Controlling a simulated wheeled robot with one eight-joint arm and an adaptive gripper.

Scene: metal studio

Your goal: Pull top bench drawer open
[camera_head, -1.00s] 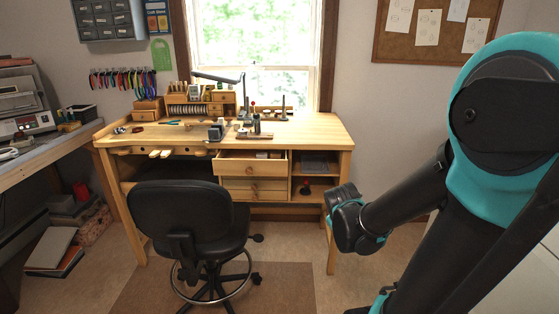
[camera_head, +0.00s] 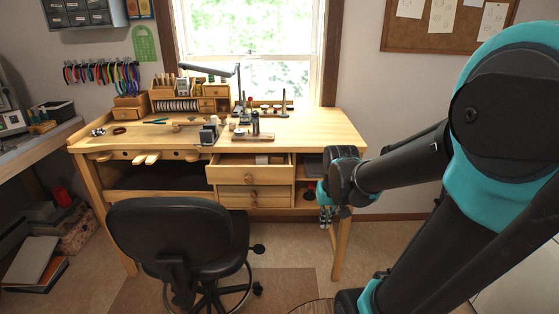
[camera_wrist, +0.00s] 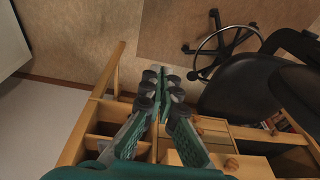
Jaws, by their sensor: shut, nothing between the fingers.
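The top bench drawer (camera_head: 249,175) stands partly open in the head view, its box showing behind a light wood front with a round knob (camera_head: 249,179). In the wrist view the top drawer's front (camera_wrist: 250,165) lies at the lower right, with its knob (camera_wrist: 231,164) near my gripper's right finger. My gripper (camera_head: 327,214) hangs to the right of the drawers, in front of the bench's open shelves. In the wrist view the gripper (camera_wrist: 168,90) is shut and empty, its dark fingertip pads close together. It is apart from the knob.
A black swivel chair (camera_head: 172,232) stands in front of the bench, left of the drawers. Lower drawers (camera_head: 252,197) sit below the top one. The bench's right leg (camera_head: 341,248) is close to my gripper. Open floor (camera_head: 385,240) lies right of the bench.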

